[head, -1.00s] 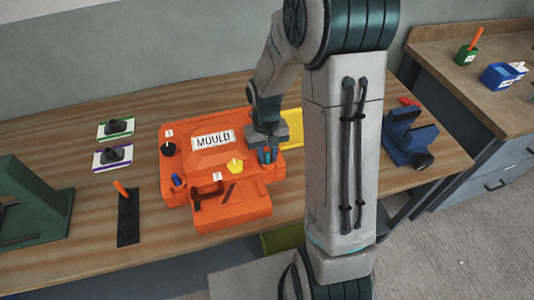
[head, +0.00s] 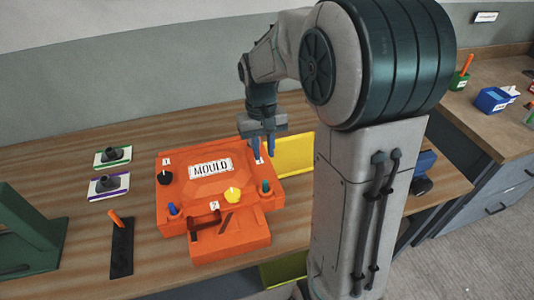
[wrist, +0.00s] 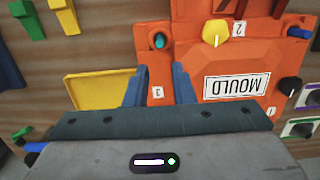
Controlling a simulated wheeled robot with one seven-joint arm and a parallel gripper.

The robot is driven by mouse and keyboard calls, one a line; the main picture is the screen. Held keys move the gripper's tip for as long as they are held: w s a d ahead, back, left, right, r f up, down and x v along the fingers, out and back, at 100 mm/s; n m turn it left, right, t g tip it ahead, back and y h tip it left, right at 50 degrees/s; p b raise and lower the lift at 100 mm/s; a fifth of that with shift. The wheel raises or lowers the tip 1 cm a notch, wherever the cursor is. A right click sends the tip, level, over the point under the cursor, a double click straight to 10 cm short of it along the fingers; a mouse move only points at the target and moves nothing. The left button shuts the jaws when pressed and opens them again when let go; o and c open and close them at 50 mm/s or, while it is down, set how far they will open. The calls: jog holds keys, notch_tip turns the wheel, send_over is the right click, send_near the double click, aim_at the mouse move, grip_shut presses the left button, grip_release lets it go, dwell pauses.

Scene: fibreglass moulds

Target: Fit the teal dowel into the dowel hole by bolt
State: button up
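The teal dowel (head: 265,186) stands upright at the near right corner of the orange mould (head: 240,238). In the wrist view the dowel (wrist: 159,41) shows end-on, seated in a round recess in the orange surface; how deep it sits I cannot tell. My gripper (head: 263,150) is open and empty, above the mould's far right part and clear of the dowel. No bolt can be made out for certain.
A yellow knob (head: 233,194), a black knob (head: 165,178) and a blue dowel (head: 173,210) stand on the mould. A yellow tray (head: 293,155) lies behind it on the right. Two dark-handled pieces (head: 113,154) and a black holder with an orange stick (head: 122,248) are on the left.

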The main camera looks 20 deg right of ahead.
jog(key=s+r+t, duration=0.2)
jog(key=s+r, duration=0.1)
jog(key=s, duration=0.5)
jog(key=s+r+t, duration=0.3)
jog(key=s, duration=0.4)
jog(key=shift+s, duration=0.35)
